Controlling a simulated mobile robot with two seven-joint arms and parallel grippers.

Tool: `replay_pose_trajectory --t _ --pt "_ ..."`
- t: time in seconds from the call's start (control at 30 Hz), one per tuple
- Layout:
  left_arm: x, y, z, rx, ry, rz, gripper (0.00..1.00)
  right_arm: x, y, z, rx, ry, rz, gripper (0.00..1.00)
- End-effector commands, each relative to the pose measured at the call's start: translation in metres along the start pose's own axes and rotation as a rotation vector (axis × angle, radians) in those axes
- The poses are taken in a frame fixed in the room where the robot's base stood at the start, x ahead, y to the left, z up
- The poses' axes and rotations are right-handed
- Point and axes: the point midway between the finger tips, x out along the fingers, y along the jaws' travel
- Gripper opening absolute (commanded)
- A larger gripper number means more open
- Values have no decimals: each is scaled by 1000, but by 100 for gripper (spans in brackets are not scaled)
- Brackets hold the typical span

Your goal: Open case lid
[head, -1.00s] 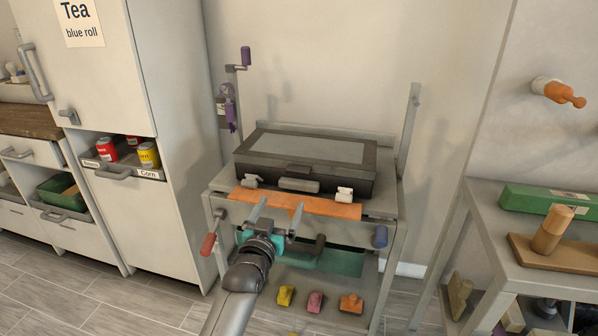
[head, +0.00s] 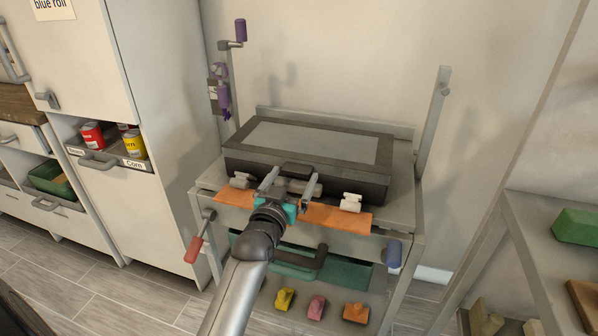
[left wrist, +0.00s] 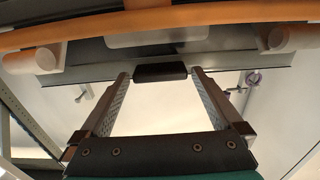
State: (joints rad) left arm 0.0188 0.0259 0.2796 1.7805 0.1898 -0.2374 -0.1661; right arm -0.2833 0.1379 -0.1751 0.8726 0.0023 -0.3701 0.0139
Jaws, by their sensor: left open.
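A dark case (head: 300,180) with a closed lid (head: 310,143), grey panel on top, lies on the top of the rolling rack (head: 405,195). A dark lid handle (head: 297,170) sticks out at the front middle. White latches (head: 350,202) sit on the front left and right. My left gripper (head: 290,183) is open at the case front, its fingers either side of the handle. In the left wrist view the handle (left wrist: 160,72) shows between the fingertips, with no clear contact. My right gripper is out of view.
An orange strip (head: 335,217) runs along the rack's front edge. A red-handled crank (head: 196,247) and a blue knob (head: 393,253) stick out at its sides. A green bin and colored blocks lie below. A cabinet stands left, a grey table right.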

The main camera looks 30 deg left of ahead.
Motion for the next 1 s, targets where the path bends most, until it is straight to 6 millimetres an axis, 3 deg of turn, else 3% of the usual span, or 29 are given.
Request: replay_pose_trajectory --t 0.4,1.0 --pt "-1 0 0 -1 -1 -1 100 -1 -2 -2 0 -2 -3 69" --pt "0 0 0 0 -1 -1 34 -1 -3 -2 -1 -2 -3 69"
